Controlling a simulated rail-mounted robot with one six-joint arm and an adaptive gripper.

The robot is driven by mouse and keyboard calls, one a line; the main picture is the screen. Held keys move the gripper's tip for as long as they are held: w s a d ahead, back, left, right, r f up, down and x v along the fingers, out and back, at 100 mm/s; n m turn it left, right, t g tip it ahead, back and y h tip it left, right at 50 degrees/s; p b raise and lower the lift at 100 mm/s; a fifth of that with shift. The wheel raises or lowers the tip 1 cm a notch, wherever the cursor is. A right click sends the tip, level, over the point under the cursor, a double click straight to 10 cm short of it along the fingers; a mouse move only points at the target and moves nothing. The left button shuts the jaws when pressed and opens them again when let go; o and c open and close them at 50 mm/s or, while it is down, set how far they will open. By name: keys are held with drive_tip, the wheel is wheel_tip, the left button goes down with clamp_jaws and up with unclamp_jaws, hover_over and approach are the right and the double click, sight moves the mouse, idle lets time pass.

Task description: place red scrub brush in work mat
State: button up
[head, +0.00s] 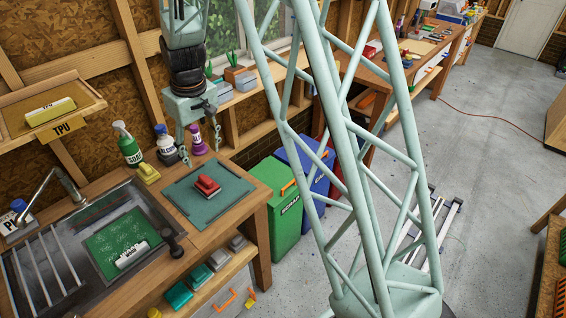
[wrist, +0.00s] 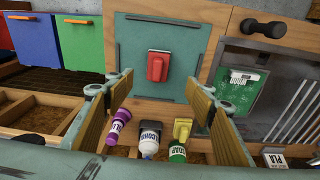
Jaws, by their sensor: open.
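The red scrub brush (head: 207,186) lies on the teal work mat (head: 181,195), near the middle of the mat. In the wrist view the brush (wrist: 158,67) shows on the work mat (wrist: 135,30) from above, with bare mat around it. My gripper (head: 202,146) is above the counter at the wall side of the mat, apart from the brush. Its two fingers are spread wide with nothing between them. In the wrist view my gripper (wrist: 157,112) frames the counter edge and bottles below the brush.
A green bottle (head: 129,146), a white bottle (head: 166,145) and a purple bottle (head: 198,140) stand behind the mat. A yellow brush (head: 148,173) lies close by. The sink (head: 150,209) is left of the mat. Bins (head: 283,176) stand beyond the counter's right end.

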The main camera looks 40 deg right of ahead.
drive_tip(key=s+r+m+t, duration=0.1)
drive_tip(key=s+r, duration=1.7)
drive_tip(key=r, duration=0.3)
drive_tip(key=s+r, duration=0.3)
drive_tip(key=s, duration=1)
drive_tip(key=s+r+m+t, duration=0.1)
drive_tip(key=s+r, duration=0.2)
drive_tip(key=s, duration=1)
drive_tip(key=shift+s+d+r, duration=0.2)
drive_tip(key=shift+d+r, duration=0.1)
drive_tip(key=shift+r, duration=0.05)
